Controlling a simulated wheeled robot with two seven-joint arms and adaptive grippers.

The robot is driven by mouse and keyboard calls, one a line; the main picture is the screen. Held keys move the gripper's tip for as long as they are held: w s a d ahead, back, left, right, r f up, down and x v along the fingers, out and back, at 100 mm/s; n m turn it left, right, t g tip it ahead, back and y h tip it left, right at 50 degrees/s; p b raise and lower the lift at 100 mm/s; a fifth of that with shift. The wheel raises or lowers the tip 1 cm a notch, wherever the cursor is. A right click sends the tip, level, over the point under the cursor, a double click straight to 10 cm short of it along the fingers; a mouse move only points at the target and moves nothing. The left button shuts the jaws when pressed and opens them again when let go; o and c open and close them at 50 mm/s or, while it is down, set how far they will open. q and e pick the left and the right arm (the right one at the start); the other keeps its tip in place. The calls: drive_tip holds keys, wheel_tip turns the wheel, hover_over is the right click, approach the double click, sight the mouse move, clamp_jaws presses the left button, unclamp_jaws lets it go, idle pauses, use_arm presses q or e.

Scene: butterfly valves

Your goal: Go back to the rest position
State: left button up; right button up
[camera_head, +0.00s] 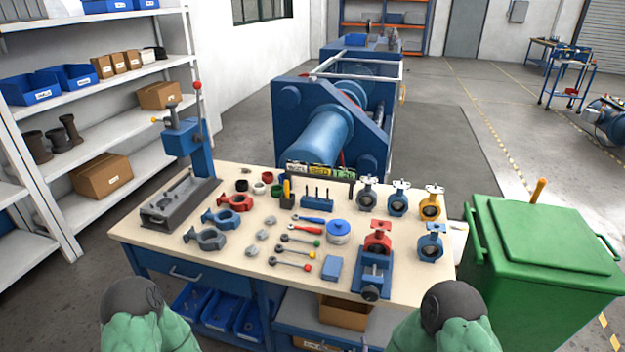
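Parts of my two green and dark grey arms show at the bottom edge, one left of the middle and one right of it. Both stay in front of the workbench (165,238) and apart from the parts on it. Neither gripper shows, so I cannot see their fingers or whether they hold anything. Several butterfly valves stand at the bench's right side, among them a blue one (398,198) and a yellow one (431,203). A red valve (378,238) sits at the blue vise (372,274) near the front.
A blue press (188,140) stands at the bench's left end. Valve body halves, levers and small parts lie across the top. A green bin (545,240) stands close at the right, shelving (95,125) at the left. A large blue machine (325,125) is behind the bench.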

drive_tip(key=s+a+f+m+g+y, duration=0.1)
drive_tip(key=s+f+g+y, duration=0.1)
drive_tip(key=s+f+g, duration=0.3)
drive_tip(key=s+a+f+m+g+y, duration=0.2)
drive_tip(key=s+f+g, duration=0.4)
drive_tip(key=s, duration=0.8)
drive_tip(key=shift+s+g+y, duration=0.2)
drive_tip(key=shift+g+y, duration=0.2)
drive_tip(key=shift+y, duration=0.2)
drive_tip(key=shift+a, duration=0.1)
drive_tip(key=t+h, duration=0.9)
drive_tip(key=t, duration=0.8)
approach(370, 297)
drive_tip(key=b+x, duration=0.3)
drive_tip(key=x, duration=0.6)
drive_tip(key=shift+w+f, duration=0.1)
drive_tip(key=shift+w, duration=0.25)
